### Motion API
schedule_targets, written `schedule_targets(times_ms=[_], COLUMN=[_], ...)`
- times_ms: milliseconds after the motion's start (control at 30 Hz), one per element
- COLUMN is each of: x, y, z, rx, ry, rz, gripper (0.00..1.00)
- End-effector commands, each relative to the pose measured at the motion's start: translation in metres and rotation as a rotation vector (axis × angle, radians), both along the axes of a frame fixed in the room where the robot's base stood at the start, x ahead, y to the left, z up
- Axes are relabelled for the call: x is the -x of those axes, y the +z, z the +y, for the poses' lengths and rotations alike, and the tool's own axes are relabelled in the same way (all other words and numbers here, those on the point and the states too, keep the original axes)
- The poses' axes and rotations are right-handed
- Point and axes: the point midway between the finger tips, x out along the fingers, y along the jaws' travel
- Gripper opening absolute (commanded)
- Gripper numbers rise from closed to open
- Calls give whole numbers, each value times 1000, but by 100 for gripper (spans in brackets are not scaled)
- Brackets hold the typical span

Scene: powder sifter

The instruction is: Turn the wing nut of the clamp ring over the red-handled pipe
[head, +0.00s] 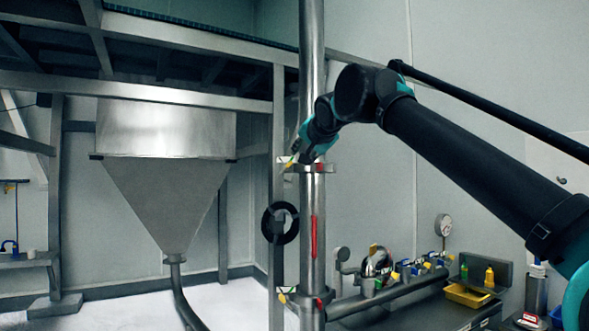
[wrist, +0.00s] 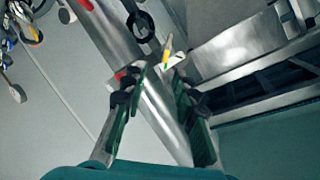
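The upright steel pipe (head: 312,265) carries a long red handle (head: 314,238). Above the handle, a clamp ring (head: 315,168) with red marks encircles the pipe. Its yellow wing nut (head: 289,163) sticks out on the left side. In the wrist view the wing nut (wrist: 165,57) shows yellow and green, just beyond and between my fingertips. My gripper (head: 301,152) is at the clamp ring, close to the wing nut. In the wrist view my gripper's fingers (wrist: 160,82) are spread apart with the pipe behind them. I cannot tell whether either finger touches the nut.
A second clamp (head: 303,302) sits lower on the pipe. A black ring-shaped part (head: 280,222) is left of the pipe. A steel hopper (head: 165,160) stands at left under a platform frame. A bench with gauges, valves and a yellow tray (head: 467,296) is at right.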

Motion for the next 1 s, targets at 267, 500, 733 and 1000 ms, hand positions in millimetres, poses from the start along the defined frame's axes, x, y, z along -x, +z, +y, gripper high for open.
schedule_targets(times_ms=[267, 500, 733, 1000], x=[-5, -44, -86, -129], y=[14, 1, -11, -24], z=[9, 24, 39, 55], rx=[-29, -28, -27, -26], ry=[10, 10, 10, 11], rz=[-13, -12, -13, -13], gripper=[28, 28, 28, 28])
